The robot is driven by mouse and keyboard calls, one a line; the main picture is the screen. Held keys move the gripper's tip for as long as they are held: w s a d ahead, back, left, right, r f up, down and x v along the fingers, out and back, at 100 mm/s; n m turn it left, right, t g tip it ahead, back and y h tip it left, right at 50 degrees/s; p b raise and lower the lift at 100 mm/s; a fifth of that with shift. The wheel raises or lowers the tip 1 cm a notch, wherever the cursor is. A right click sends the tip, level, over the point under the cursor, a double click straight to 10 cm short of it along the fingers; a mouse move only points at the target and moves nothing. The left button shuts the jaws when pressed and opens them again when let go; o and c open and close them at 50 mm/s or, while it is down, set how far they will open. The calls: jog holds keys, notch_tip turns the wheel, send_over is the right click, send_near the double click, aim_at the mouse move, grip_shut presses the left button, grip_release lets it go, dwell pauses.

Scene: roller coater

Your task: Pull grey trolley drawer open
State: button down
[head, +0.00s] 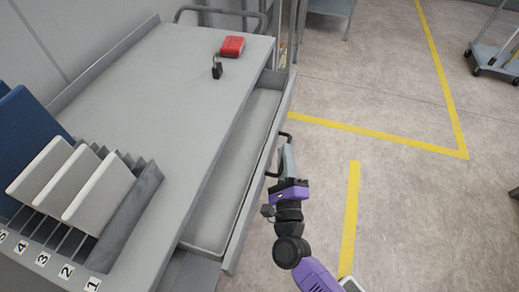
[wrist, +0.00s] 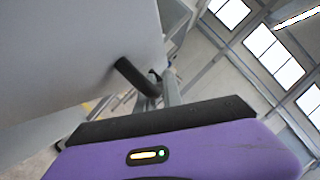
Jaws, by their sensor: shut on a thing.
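The grey trolley (head: 150,95) stands at the left in the head view. Its drawer (head: 232,170) is partly open on the right side, and its inside looks empty. A dark bar handle (head: 285,138) is on the drawer's front. My gripper (head: 284,160) is at this handle, shut on it, outside the drawer front. In the wrist view the dark handle (wrist: 137,76) stands out from the pale drawer front (wrist: 85,50), just beyond the purple gripper body. The fingertips are mostly hidden there.
A red box (head: 232,47) and a black padlock (head: 217,68) lie on the trolley top. A slotted rack (head: 125,220) with panels stands at the front left. The floor (head: 410,210) to the right is clear, with yellow lines. A cart (head: 495,55) is at the far right.

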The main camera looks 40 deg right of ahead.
jog(key=s+d+b, duration=0.3)
jog(key=s+d, duration=0.5)
jog(key=s, duration=0.2)
jog(key=shift+s, duration=0.2)
jog(key=c, duration=1.8)
grip_release()
jog(key=shift+o, duration=0.2)
jog(key=b+v, duration=0.1)
jog(key=v, duration=0.7)
